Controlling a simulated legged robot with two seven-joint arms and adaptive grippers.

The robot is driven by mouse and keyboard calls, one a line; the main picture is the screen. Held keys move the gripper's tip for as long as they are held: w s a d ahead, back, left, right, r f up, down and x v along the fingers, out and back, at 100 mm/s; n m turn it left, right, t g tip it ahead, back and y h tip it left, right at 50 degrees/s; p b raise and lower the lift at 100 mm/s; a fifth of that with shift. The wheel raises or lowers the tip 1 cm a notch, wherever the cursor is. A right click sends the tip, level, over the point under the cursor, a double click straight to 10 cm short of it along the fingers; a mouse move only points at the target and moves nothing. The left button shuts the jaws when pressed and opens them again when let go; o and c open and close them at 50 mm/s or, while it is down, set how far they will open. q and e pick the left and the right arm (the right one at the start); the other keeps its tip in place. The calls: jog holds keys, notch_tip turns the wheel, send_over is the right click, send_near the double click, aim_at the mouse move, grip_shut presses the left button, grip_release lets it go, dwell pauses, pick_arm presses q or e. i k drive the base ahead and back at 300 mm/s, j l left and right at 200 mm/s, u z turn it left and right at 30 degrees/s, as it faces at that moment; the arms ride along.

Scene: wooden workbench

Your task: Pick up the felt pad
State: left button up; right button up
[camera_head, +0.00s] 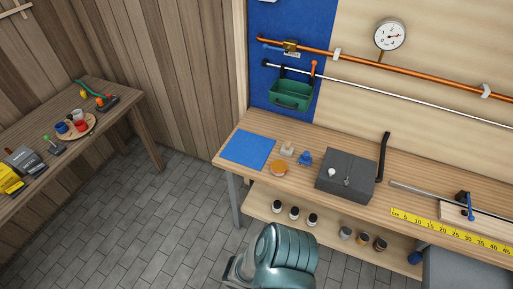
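A flat blue square pad (248,149), which looks like the felt pad, lies on the left end of the wooden workbench (300,138). Its whole top is visible and nothing lies on it. It sits close to the bench's left and front edges. Neither my left nor my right gripper shows in the head view.
Right of the pad are an orange round item (278,168), a small blue item (305,158) and a dark grey block (346,176). A green bin (291,95) hangs behind. Jars (294,213) stand on the lower shelf. A cluttered side table (128,112) stands left; floor between is clear.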

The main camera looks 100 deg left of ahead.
aim_at(286, 150)
jog(key=u, duration=2.9)
